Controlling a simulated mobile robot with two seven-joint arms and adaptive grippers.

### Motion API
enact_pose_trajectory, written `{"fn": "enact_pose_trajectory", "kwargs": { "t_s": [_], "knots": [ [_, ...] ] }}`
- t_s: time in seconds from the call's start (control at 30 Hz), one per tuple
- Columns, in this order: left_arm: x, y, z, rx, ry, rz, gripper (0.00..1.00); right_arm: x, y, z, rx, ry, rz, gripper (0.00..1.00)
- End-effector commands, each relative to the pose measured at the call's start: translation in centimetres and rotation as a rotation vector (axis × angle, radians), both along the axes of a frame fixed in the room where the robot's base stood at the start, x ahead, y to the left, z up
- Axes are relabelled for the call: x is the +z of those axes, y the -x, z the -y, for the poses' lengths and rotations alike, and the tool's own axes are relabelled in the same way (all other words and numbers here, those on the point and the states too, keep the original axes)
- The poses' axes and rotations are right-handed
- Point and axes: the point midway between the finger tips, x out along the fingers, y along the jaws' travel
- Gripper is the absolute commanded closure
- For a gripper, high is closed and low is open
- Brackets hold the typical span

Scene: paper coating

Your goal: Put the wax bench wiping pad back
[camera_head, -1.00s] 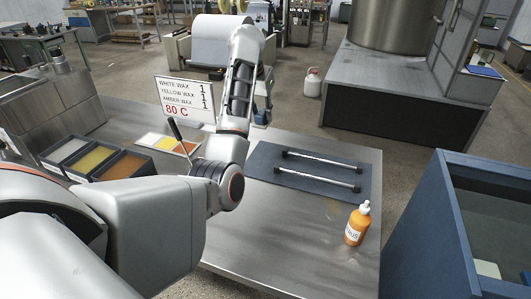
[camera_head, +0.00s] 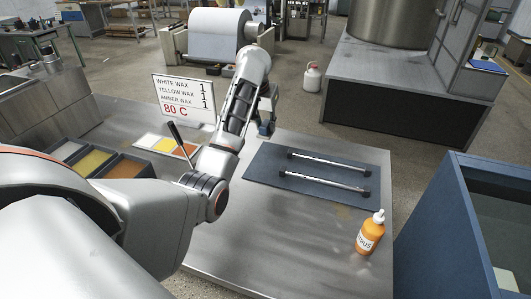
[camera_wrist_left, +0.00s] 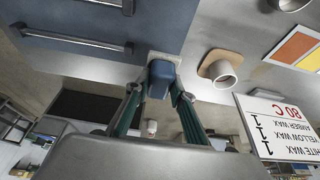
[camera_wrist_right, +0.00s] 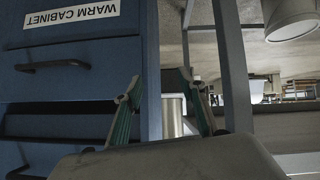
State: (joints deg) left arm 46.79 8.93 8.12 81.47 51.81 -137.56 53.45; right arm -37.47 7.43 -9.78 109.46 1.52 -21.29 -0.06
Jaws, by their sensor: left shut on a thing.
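My left gripper (camera_wrist_left: 160,92) is shut on the wax bench wiping pad, a blue block (camera_wrist_left: 161,76) with a pale face, between its two fingertips. In the head view my left gripper (camera_head: 268,108) is partly hidden by its own arm, over the back of the steel bench (camera_head: 240,240), beside the dark blue mat. A bit of blue shows below it. I cannot tell whether the pad touches the bench. My right gripper (camera_wrist_right: 157,88) is open and empty in the right wrist view, in front of the blue warm cabinet (camera_wrist_right: 65,75). It is outside the head view.
The dark blue mat (camera_head: 258,168) carries two rods. An orange bottle (camera_head: 369,236) stands at the bench's front right. The wax sign (camera_head: 184,98), color card (camera_head: 155,142) and wax trays (camera_head: 95,160) are left. A beige-based white cup (camera_wrist_left: 222,72) stands near the pad.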

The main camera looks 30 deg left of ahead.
Motion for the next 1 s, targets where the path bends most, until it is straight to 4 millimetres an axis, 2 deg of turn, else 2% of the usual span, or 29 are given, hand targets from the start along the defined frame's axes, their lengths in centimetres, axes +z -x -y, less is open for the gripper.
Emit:
{"fn": "enact_pose_trajectory", "kwargs": {
  "t_s": [0.03,0.1,0.3,0.47,0.73,1.0],
  "knots": [
    [-1.5,0.2,-0.2,0.002,-0.004,-0.005,0.94,0.0,0.0,0.0,0.0,0.0,0.0,0.6],
    [-3.1,0.2,-0.2,0.001,-0.003,-0.005,0.94,0.0,0.0,0.0,-0.001,0.0,-0.001,0.6],
    [-6.5,0.1,-0.1,0.0,-0.002,-0.002,0.94,0.0,0.0,-0.1,-0.003,-0.004,-0.001,0.6],
    [-7.5,0.0,0.0,0.001,0.0,0.0,0.94,0.0,0.0,-0.3,-0.007,-0.009,-0.002,0.6],
    [-11.1,0.0,0.0,0.001,0.0,-0.001,0.94,0.0,0.0,-0.5,-0.009,-0.013,-0.002,0.6],
    [-11.7,0.0,0.0,0.0,0.0,0.001,0.94,0.0,0.0,-0.5,-0.007,-0.013,-0.002,0.6]
  ]
}}
